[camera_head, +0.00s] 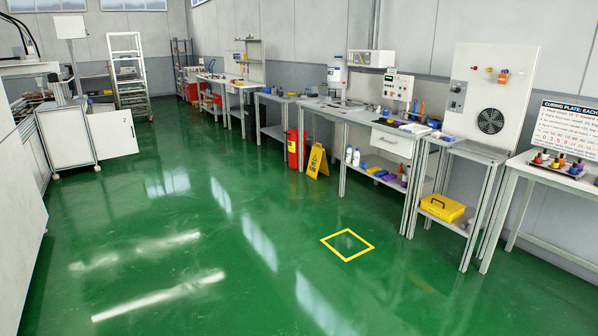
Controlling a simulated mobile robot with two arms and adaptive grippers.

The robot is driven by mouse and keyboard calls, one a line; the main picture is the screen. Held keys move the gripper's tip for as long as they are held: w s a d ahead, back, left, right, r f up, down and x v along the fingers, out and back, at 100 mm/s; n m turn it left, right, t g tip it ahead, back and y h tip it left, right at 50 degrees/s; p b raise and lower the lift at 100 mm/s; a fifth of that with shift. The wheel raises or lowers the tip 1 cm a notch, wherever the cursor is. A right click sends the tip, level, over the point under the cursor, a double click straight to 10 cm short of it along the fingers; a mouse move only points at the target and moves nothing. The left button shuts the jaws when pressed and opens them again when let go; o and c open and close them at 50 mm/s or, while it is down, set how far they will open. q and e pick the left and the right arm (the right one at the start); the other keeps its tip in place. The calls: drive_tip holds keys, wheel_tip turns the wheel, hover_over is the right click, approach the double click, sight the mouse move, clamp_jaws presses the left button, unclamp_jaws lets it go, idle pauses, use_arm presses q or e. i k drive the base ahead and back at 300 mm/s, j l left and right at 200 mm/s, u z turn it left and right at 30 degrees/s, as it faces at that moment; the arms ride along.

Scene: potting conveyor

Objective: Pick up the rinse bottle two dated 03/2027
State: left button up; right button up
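Neither of my grippers shows in the head view. Two white bottles, a left one (349,155) and a right one (356,158), stand upright side by side on the lower shelf of a workbench. Other small bottles (561,161) with coloured parts stand on a dark tray on the far right table. No label or date can be read on any bottle, so I cannot tell which is rinse bottle two.
A row of benches runs along the right wall. A red cylinder (293,150) and a yellow floor sign (315,160) stand beside it. A yellow toolbox (442,208) sits on a low shelf. The green floor (200,230) is clear around a yellow square marking (328,240).

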sight(356, 156)
drive_tip(key=i, duration=4.7)
drive_tip(key=i+j+z, duration=0.15)
drive_tip(key=i, duration=0.3)
drive_tip(key=i+j+z, duration=0.1)
drive_tip(key=i, duration=0.4)
drive_tip(key=i+j+z, duration=0.15)
drive_tip(key=i, duration=0.3)
drive_tip(key=i+j+z, duration=0.1)
drive_tip(key=i+j, duration=0.15)
drive_tip(key=i, duration=0.2)
